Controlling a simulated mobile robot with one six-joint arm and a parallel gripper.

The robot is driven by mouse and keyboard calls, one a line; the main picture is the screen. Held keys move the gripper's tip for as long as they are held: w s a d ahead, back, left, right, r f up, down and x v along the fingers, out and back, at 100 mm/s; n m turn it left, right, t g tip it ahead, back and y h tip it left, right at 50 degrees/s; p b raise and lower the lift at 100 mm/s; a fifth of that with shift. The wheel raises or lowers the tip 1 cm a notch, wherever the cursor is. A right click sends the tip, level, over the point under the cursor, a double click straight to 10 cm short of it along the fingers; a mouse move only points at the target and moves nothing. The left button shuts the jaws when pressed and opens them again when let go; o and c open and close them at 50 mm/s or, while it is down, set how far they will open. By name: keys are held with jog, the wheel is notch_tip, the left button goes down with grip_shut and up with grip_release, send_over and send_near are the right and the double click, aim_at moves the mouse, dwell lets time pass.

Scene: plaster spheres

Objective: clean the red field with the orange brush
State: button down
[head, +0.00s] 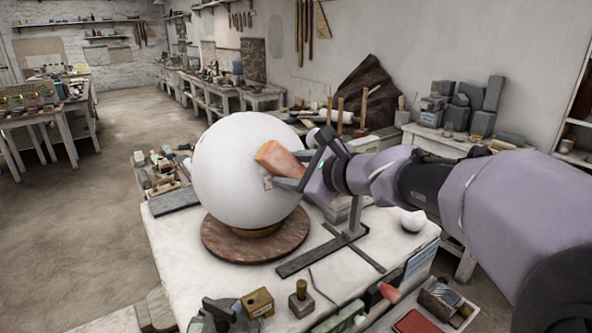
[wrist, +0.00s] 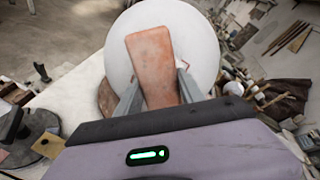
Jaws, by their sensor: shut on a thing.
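A large white plaster sphere (head: 225,175) rests on a round brown wooden base (head: 228,243) on the table. My gripper (head: 284,171) is at the right side of the sphere, shut on the orange brush (head: 279,157). The brush is a worn orange block, tilted, with its far end over or against the sphere; I cannot tell whether it touches. In the wrist view the brush (wrist: 153,60) lies between the two grey fingers (wrist: 158,92), in front of the sphere (wrist: 195,45).
The pale tabletop (head: 180,245) is free left of the base. Small blocks and tools (head: 258,302) line the front edge. A dark slab (head: 173,201) lies at left.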

jog(key=shift+w+d+f+b, duration=0.15)
jog(key=shift+d+f+b, duration=0.15)
jog(key=shift+f+b, duration=0.25)
jog(key=shift+w+d+f+b, duration=0.2)
jog(key=shift+d+f+b, duration=0.35)
jog(key=shift+w+d+f+b, duration=0.15)
jog(key=shift+d+f+b, duration=0.4)
jog(key=shift+r, duration=0.1)
jog(key=shift+r, duration=0.1)
jog(key=shift+s+a+r+p, duration=0.15)
jog(key=shift+s+r+p, duration=0.25)
jog(key=shift+r, duration=0.1)
jog(key=shift+s+a+r+p, duration=0.15)
jog(key=shift+s+r+p, duration=0.2)
jog(key=shift+r, duration=0.15)
jog(key=shift+a+f, duration=0.1)
jog(key=shift+f, duration=0.05)
